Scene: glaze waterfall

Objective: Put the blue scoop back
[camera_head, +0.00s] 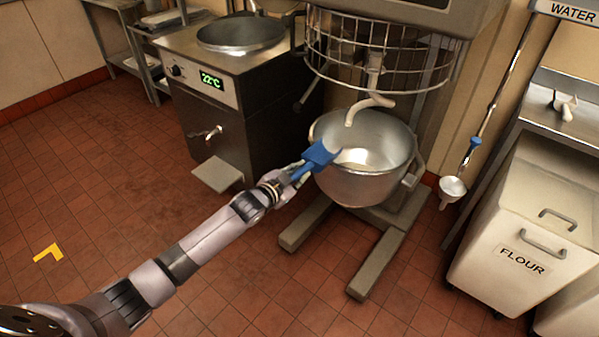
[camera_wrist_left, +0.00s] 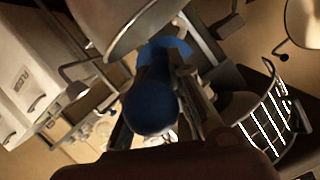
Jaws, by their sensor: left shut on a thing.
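My left gripper (camera_head: 300,172) is shut on the blue scoop (camera_head: 320,156) and holds it at the near left rim of the steel mixer bowl (camera_head: 365,185). In the left wrist view the blue scoop (camera_wrist_left: 152,95) fills the middle, between the fingers of my left gripper (camera_wrist_left: 160,120). The bowl's rim (camera_wrist_left: 125,40) shows above it there. I cannot tell whether the scoop touches the bowl. My right gripper is not in view.
The mixer's wire guard (camera_head: 375,50) and dough hook (camera_head: 370,105) are above the bowl. A steel unit reading 22°C (camera_head: 235,95) stands left.

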